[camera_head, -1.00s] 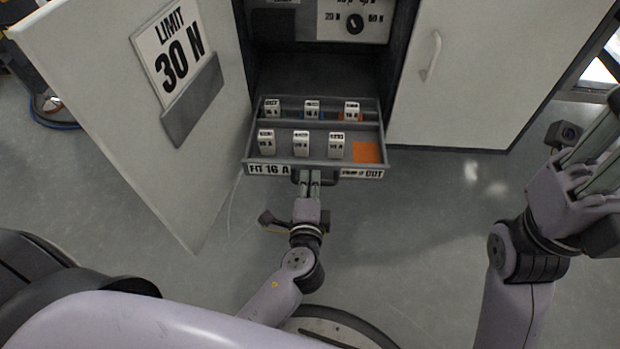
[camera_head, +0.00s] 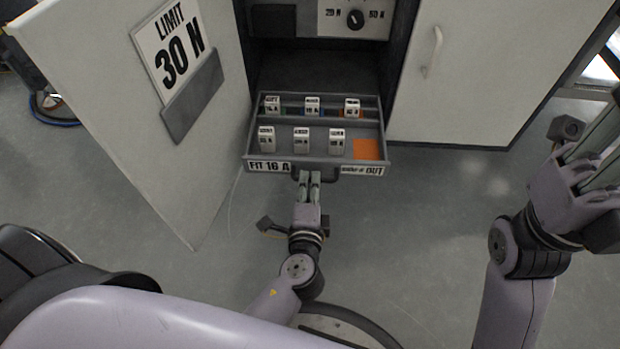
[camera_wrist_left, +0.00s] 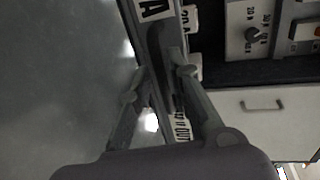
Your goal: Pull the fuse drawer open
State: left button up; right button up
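The fuse drawer (camera_head: 257,150) is a grey tray standing well out of the cabinet, with white fuses in two rows. Its front carries the labels "FIT 16 A" (camera_head: 269,166) and "OUT" (camera_head: 362,170). A dark bar handle (camera_head: 331,174) sits at the middle of that front. My left gripper (camera_head: 310,176) reaches it from the front, fingers closed about the handle. In the left wrist view its fingers (camera_wrist_left: 160,67) lie on either side of the dark handle; the contact is partly hidden. My right gripper (camera_head: 600,150) is raised at the right, away from the drawer, its fingertips cut off by the picture edge.
An open cabinet door (camera_head: 110,110) with a "LIMIT 30 N" sign (camera_head: 172,47) stands left of the drawer. A closed white door (camera_head: 480,80) is to the right. A dial panel (camera_head: 355,18) is above. An orange square (camera_head: 366,149) shows in the drawer. The floor ahead is clear.

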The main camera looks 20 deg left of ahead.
pick_arm(q)
jog(key=v, duration=1)
jog(key=shift+d, duration=0.1)
